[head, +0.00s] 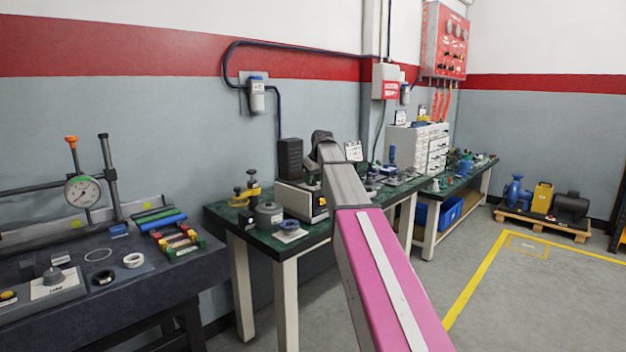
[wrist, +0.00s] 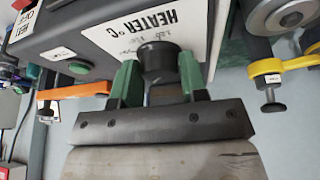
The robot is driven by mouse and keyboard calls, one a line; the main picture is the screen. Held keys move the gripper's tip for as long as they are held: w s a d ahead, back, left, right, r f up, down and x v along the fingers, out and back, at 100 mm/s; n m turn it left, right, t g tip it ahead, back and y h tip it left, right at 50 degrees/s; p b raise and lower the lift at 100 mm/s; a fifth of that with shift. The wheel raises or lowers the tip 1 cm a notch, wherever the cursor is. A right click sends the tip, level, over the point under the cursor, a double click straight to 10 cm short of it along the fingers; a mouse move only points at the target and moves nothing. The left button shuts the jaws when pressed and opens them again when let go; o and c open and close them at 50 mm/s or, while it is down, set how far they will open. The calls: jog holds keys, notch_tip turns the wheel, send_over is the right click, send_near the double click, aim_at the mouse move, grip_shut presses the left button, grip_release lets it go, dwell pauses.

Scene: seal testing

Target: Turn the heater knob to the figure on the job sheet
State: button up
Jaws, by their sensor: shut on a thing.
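The heater knob (wrist: 158,58) is a dark round knob on the heater's front panel, below a white label (wrist: 128,33) reading "HEATER °C" upside down in the wrist view. The small marks on the label are too blurred to read. My gripper (wrist: 158,76) has its green fingers on either side of the knob and is shut on it. The knob's setting cannot be read. In the head view the heater box (head: 300,200) stands on the green-topped bench, partly behind my arm, and the knob is hidden. A white sheet (head: 353,151) behind my arm is too small to read.
In the wrist view an orange lever (wrist: 75,91) and a yellow lever (wrist: 266,68) flank my gripper. In the head view, brass-and-black fittings (head: 250,190) stand left of the heater.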

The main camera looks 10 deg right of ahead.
jog(key=m+h, duration=0.1)
jog(key=m, duration=0.3)
jog(key=shift+a+h, duration=0.15)
jog(key=shift+h, duration=0.25)
jog(key=m+h, duration=0.1)
jog(key=m, duration=0.2)
jog(key=shift+w+a+m, duration=0.1)
jog(key=shift+m, duration=0.3)
jog(key=m+h, duration=0.1)
jog(key=m, duration=0.2)
jog(key=shift+a+m+h, duration=0.1)
jog(key=shift+m+h, duration=0.2)
jog(key=shift+w+a+m+g+h, duration=0.1)
jog(key=shift+m+g+h, duration=0.6)
jog(key=shift+m, duration=1.2)
jog(key=o, duration=0.9)
jog(key=shift+c, duration=0.2)
jog(key=shift+o, duration=0.3)
